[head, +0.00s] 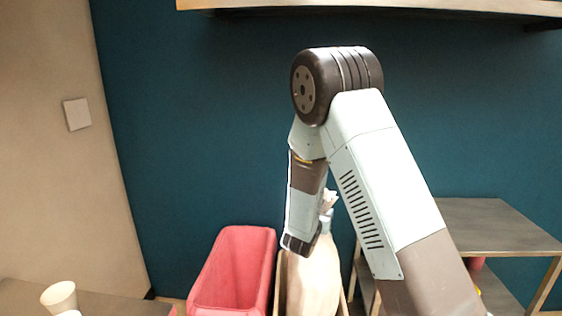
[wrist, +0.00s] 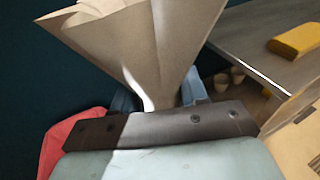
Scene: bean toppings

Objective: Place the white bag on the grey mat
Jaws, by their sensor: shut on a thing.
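A pale paper bag (wrist: 150,45) with a flared, creased top fills the upper middle of the wrist view. It looks tan in shade and white in a bright strip. My gripper (wrist: 160,100) is shut on the bag's narrow gathered part, with a blue-grey finger on each side. In the head view, the bag's pale body (head: 313,278) hangs below my wrist, beside the red bin. My arm hides part of the bag and most of my gripper there. I cannot make out a grey mat in either view.
A red bin (head: 235,265) stands left of the bag. Tan edges flank the bag, perhaps another container. A grey-topped shelf (head: 500,225) stands at right. A table with a white cup (head: 60,297) is at lower left. A yellow object (wrist: 296,38) lies on a grey surface.

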